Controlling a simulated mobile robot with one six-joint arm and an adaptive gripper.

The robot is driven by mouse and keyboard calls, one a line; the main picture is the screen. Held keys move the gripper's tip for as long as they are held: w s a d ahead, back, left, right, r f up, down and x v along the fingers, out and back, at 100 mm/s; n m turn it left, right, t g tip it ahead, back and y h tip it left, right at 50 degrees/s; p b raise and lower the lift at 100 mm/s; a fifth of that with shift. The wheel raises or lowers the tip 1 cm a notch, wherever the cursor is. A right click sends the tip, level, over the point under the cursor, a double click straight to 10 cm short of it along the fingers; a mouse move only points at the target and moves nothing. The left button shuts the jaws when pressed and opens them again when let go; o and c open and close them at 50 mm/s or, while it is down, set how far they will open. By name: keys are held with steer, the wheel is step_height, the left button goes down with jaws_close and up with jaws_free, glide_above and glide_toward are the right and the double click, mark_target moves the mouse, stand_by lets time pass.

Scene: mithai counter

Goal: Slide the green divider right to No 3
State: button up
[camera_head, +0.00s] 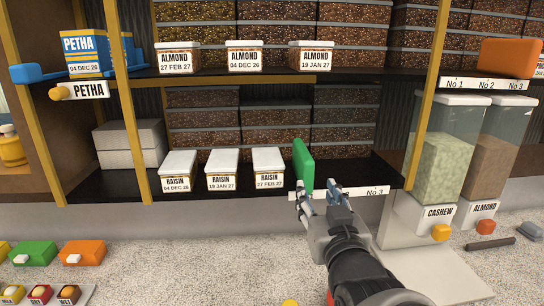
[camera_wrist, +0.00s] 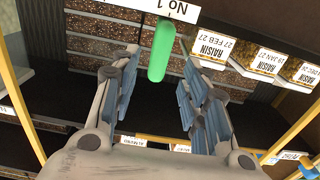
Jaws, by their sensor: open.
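The green divider (camera_head: 303,163) stands upright on the lower shelf, just right of the raisin boxes. A white number strip (camera_head: 352,191) runs along the shelf edge, and its No 3 mark shows at the right end. In the wrist view, the green divider (camera_wrist: 162,50) is beside the No 1 mark (camera_wrist: 172,8). My gripper (camera_head: 318,198) is in front of the shelf edge, close to the divider's lower front, and hides part of the strip. In the wrist view, my gripper (camera_wrist: 158,80) is open, with the divider beyond and between its fingers. I cannot tell whether they touch.
Raisin boxes (camera_head: 222,168) stand left of the divider. The lower shelf right of it (camera_head: 355,172) is clear up to a yellow post (camera_head: 432,90). Cashew (camera_head: 447,150) and almond (camera_head: 497,140) dispensers stand further right. An orange divider (camera_head: 510,58) is on the upper shelf.

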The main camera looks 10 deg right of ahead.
mark_target(305, 169)
steer(key=w+p, duration=0.1)
steer(key=w, duration=1.1)
steer(key=shift+w+p, duration=0.15)
steer(key=shift+p, duration=0.2)
steer(key=shift+c, duration=0.2)
jaws_close()
